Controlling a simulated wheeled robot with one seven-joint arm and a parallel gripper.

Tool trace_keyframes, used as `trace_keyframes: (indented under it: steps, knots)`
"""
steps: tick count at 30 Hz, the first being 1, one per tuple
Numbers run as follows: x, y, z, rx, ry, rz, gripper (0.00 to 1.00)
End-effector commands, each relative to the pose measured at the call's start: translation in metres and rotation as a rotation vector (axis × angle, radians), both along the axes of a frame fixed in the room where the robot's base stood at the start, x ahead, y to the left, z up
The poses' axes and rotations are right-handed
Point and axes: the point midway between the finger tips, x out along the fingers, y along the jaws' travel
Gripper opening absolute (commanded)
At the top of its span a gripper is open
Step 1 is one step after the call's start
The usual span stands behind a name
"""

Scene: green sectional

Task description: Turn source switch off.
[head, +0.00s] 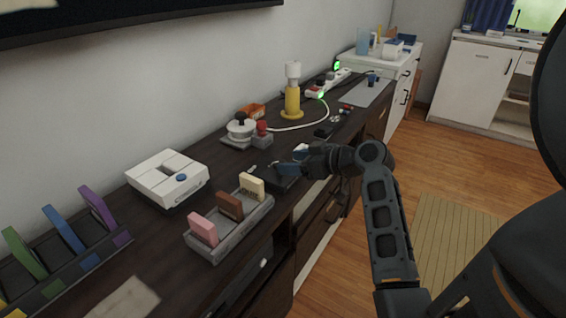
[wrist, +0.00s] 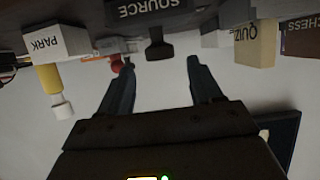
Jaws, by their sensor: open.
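The source switch is a dark box labelled SOURCE (wrist: 148,9), at the top of the wrist view, which shows the scene upside down. A black lever (wrist: 158,48) sticks out from it. My gripper (wrist: 160,62) is open, with one blue-grey finger on each side of the lever and a gap to both; I cannot tell whether anything touches. In the head view my gripper (head: 291,159) is over the front part of the dark cabinet top, at the dark switch box (head: 282,179). My gripper partly hides the box there, and the lever's position is unclear.
A grey holder (head: 226,236) with pink, brown and cream blocks stands close on the near side. A white console (head: 168,178), a white round knob device (head: 240,128) and a yellow lamp-like post (head: 292,100) stand behind on the cabinet (head: 150,240). Open floor lies right.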

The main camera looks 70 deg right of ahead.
Motion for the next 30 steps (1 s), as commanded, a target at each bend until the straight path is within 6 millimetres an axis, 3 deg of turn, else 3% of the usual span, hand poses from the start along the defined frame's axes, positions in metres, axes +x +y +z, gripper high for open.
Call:
trace_keyframes:
  steps: [7, 18, 30]
  knots:
    - [0.028, -0.006, -0.012, 0.0, 0.0, 0.001, 0.64]
    - [0.033, -0.007, -0.015, 0.0, 0.002, 0.0, 0.64]
    - [0.033, -0.007, -0.015, 0.0, 0.001, 0.0, 0.27]
